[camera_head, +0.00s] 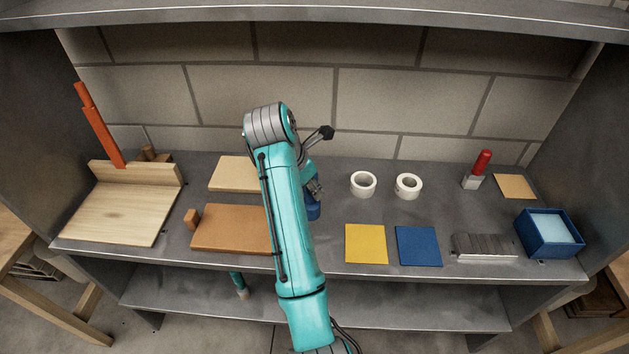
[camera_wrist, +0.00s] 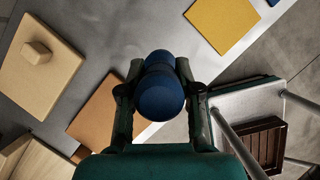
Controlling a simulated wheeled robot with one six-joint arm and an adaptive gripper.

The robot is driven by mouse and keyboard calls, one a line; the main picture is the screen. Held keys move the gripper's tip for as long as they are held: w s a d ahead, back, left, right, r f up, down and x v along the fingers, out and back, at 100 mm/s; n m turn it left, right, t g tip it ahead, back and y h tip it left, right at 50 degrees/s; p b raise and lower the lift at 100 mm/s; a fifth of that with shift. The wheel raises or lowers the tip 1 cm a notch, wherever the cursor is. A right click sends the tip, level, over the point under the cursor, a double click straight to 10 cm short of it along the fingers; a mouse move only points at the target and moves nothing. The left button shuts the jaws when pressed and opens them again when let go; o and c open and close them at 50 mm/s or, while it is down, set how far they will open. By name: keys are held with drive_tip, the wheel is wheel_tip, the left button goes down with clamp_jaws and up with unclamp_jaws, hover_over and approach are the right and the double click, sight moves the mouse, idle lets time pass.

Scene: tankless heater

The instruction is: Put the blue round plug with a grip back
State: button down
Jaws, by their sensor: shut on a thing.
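The blue round plug (camera_wrist: 158,92) is held between the two fingers of my gripper (camera_wrist: 160,72) in the wrist view, its rounded blue end toward the camera. In the head view, part of the blue plug (camera_head: 314,209) shows below my gripper (camera_head: 313,186), just right of my teal arm. The arm hides much of the plug and the area behind it. The plug is over the bench, right of a brown board (camera_head: 230,229) and a tan board (camera_head: 233,173). I cannot tell its exact height. No matching hole is visible.
A yellow square (camera_head: 366,244) and a blue square (camera_head: 418,246) lie to the right. Two white rolls (camera_head: 363,184) stand behind them. A blue box (camera_head: 549,233), a grey ribbed block (camera_head: 485,247) and a red-handled tool (camera_head: 477,170) are farther right. A wooden knob (camera_wrist: 37,52) rises from the tan board.

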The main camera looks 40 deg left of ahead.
drive_tip(key=shift+s+a, duration=0.1)
drive_tip(key=shift+s, duration=0.05)
drive_tip(key=shift+f, duration=0.15)
drive_tip(key=shift+f, duration=2.85)
drive_tip(key=shift+f, duration=0.45)
drive_tip(key=c, duration=0.7)
unclamp_jaws()
